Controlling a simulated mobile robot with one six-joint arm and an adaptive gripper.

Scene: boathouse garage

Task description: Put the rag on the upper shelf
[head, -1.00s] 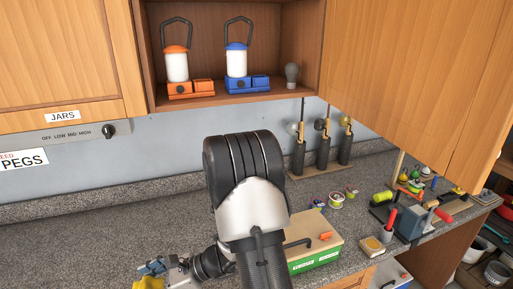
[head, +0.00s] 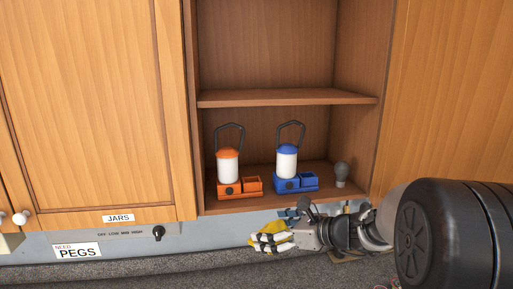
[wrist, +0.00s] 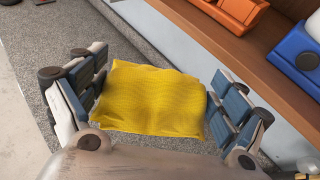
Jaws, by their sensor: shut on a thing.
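My gripper (head: 282,228) is shut on the yellow rag (head: 262,246), in front of the open cabinet and just below its bottom board. In the wrist view the rag (wrist: 152,98) lies spread between the two fingers of my gripper (wrist: 153,100), above the grey counter. The upper shelf (head: 285,98) is a brown board across the open cabinet, and the part of it in view is bare. It stands well above my gripper.
An orange lantern (head: 229,165) and a blue lantern (head: 288,162) stand on the cabinet's bottom board, with a grey bulb (head: 341,172) to their right. An open door (head: 445,95) flanks the right side. A closed door (head: 90,100) is on the left.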

